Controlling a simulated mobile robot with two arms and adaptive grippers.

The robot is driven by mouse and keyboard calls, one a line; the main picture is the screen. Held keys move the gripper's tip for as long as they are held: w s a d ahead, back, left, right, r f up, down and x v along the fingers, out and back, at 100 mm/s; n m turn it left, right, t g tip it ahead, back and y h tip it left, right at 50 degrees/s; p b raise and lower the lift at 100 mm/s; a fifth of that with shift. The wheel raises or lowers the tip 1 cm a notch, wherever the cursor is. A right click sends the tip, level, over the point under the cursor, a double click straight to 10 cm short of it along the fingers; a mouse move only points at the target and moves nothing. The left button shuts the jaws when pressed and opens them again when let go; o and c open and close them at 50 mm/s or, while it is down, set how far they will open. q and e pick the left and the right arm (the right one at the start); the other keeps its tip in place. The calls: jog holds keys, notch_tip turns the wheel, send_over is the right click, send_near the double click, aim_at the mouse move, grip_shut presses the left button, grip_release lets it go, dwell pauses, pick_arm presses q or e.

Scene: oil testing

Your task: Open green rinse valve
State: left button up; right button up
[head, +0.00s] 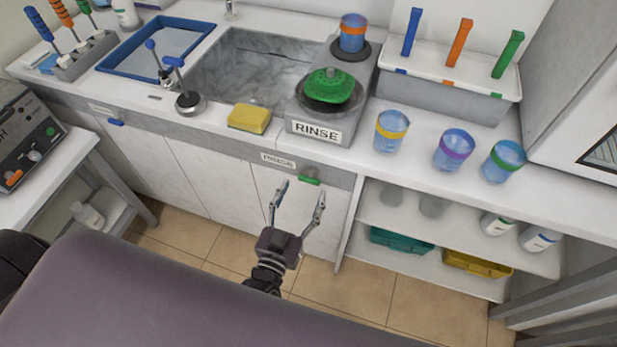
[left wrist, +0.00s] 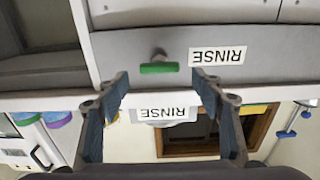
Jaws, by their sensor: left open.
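The green rinse valve (head: 309,180) is a short green bar handle on a grey stem. It sits on the grey front panel under the counter, right of a small RINSE label (head: 278,160). In the upside-down left wrist view the green handle (left wrist: 159,68) lies crosswise, beside the RINSE label (left wrist: 217,56). My left gripper (head: 301,190) is open and empty, just in front of the valve. In the left wrist view its fingertips (left wrist: 161,79) stand on either side of the handle, apart from it. My right gripper is out of view.
Above is a counter with a sink (head: 255,68), a yellow sponge (head: 249,119) and a RINSE stand (head: 318,132) bearing a green perforated piece (head: 329,87). A blue valve handle (head: 116,123) is further left. Open shelves (head: 450,226) with bottles and trays stand at right.

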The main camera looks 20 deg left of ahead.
aim_at(308, 182)
pick_arm(q)
jog(key=shift+w+d, duration=0.1)
jog(key=shift+w, duration=2.55)
jog(key=shift+c, duration=0.7)
jog(key=c, duration=1)
